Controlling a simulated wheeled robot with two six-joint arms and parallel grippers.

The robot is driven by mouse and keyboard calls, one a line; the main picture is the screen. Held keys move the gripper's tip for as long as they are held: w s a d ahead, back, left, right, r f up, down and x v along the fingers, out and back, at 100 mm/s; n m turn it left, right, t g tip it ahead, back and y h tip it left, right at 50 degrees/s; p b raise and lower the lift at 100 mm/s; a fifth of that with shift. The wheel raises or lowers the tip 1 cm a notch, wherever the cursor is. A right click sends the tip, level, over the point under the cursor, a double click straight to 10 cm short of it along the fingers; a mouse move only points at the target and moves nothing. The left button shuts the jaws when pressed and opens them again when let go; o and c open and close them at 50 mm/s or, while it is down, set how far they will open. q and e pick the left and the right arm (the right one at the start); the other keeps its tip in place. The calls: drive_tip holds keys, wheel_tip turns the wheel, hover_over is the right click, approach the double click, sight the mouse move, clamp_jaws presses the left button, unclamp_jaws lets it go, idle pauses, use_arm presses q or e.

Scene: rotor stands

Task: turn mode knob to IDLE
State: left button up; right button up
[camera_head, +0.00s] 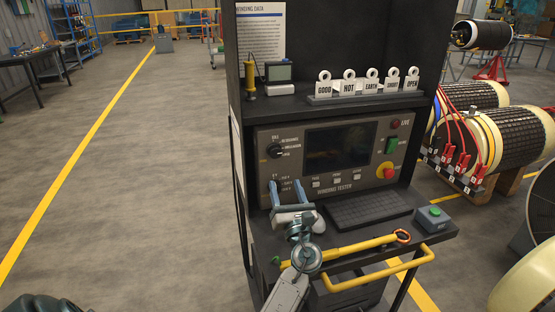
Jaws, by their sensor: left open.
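The mode knob (275,151) is a round black knob at the upper left of the grey winding tester panel (292,135). Small labels stand around it, too small to read surely, and I cannot tell which one it points to. My left gripper (287,187) is open and empty, with its two blue fingers apart and pointing up at the panel. It is below the knob and apart from it in the picture. It partly covers a lower group of labels. My right gripper is not in view.
A dark screen (339,147), a green switch (392,145) and a red stop button (388,173) are to the right. A keyboard (367,209), a yellow tool (345,250) and a green-button box (434,216) are on the shelf below. Tags (348,87) stand above. Floor at left is clear.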

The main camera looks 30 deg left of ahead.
sight(276, 155)
use_arm(q)
drive_tip(key=p+x, duration=0.3)
drive_tip(key=x, duration=0.6)
drive_tip(key=shift+w+a+r, duration=0.1)
drive_tip(key=shift+a+r, duration=0.1)
drive_tip(key=shift+r, duration=0.1)
drive_tip(key=shift+w+a, duration=0.35)
drive_tip(key=shift+a, duration=0.05)
drive_tip(key=c, duration=1)
